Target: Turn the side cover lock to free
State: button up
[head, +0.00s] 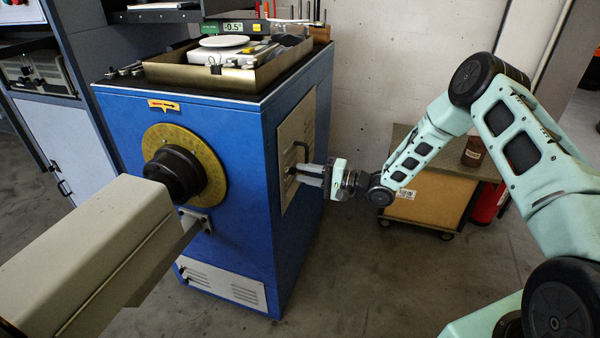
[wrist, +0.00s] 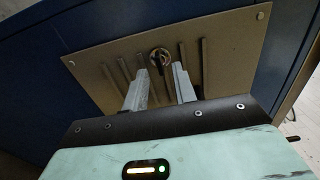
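The side cover (head: 297,127) is a beige panel on the right side of the blue machine, with a dark bent handle on it in the head view. In the wrist view the cover (wrist: 232,50) has raised slats and corner screws. The side cover lock (wrist: 160,56) is a small round metal fitting near its upper middle. My gripper (head: 303,170) is right at the cover. In the wrist view its two grey fingers (wrist: 166,76) point at the lock with a gap between them, the lock showing just beyond the tips. Whether they touch it is unclear.
The blue machine (head: 225,135) carries a yellow dial (head: 213,160) with a black hub on its front and a tray (head: 190,72) on top. A beige arm-like housing (head: 90,250) fills the lower left. A low cart (head: 430,200) and red cylinder (head: 487,202) stand behind my arm.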

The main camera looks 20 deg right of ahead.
jog(key=v, duration=1.5)
jog(key=w+a+r+n+g+h, duration=0.2)
jog(key=w+a+r+n+h, duration=0.25)
jog(key=a, duration=0.45)
jog(key=s+a+r+n+g+h, duration=0.2)
jog(key=s+a+r+n+h, duration=0.1)
jog(key=s+a+r+h, duration=0.3)
jog(key=s+a+r+n+g+h, duration=0.1)
jog(key=s+a+r+n+g, duration=0.15)
jog(key=s, duration=0.85)
jog(key=s+a+r+n+g+h, duration=0.1)
jog(key=s+r+n+g, duration=0.15)
jog(key=s, duration=0.75)
jog(key=s+a+r+n+g+h, duration=0.2)
jog(key=s+n, duration=0.1)
jog(key=s, duration=0.8)
notch_tip(320, 180, up, 14)
jog(key=p, duration=1.4)
jog(key=shift+w+p, duration=0.35)
jog(key=shift+w, duration=0.05)
